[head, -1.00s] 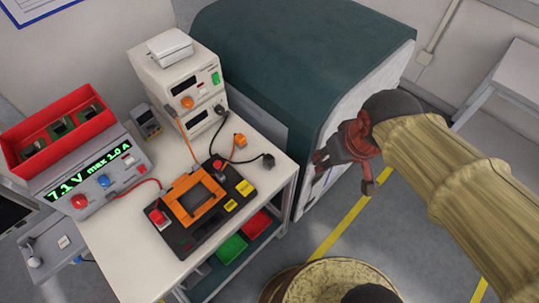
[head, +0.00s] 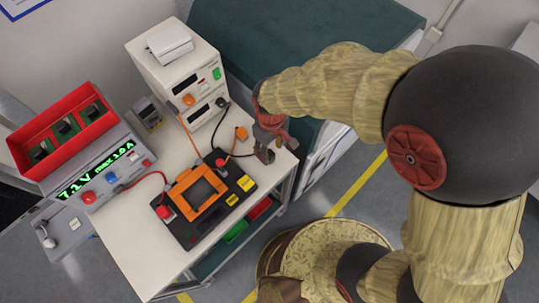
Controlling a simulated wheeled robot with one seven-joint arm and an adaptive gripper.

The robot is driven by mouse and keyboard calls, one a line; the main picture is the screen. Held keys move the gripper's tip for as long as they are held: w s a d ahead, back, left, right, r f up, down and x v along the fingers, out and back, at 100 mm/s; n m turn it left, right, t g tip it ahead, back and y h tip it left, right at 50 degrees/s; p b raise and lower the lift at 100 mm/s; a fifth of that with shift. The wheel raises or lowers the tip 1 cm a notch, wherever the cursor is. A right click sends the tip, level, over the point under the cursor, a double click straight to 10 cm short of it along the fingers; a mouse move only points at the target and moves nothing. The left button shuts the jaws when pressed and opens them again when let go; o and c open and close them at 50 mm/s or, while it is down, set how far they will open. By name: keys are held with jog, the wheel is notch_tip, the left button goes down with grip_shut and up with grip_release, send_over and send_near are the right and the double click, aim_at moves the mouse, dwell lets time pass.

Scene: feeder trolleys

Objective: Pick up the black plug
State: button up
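The black plug (head: 267,156) lies at the right edge of the white trolley top, partly hidden by my gripper. My gripper (head: 277,147), dark with red parts, comes in from the right and is over this edge, right at the plug. Its fingers look spread, with one fingertip to the right of the plug. I cannot tell whether they touch it.
An orange plug (head: 241,133) lies close to the left of my gripper. The black and orange device (head: 204,199) sits on the trolley top (head: 130,238). A white instrument stack (head: 180,70) stands behind, and a display unit (head: 105,175) with a red bin is at left.

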aim_at(270, 153)
jog(key=f, duration=0.4)
jog(key=shift+w+a+b, duration=0.15)
jog(key=shift+a+b, duration=0.05)
jog(key=shift+b, duration=0.2)
jog(key=shift+r, duration=0.1)
jog(key=shift+c, duration=1.3)
grip_shut()
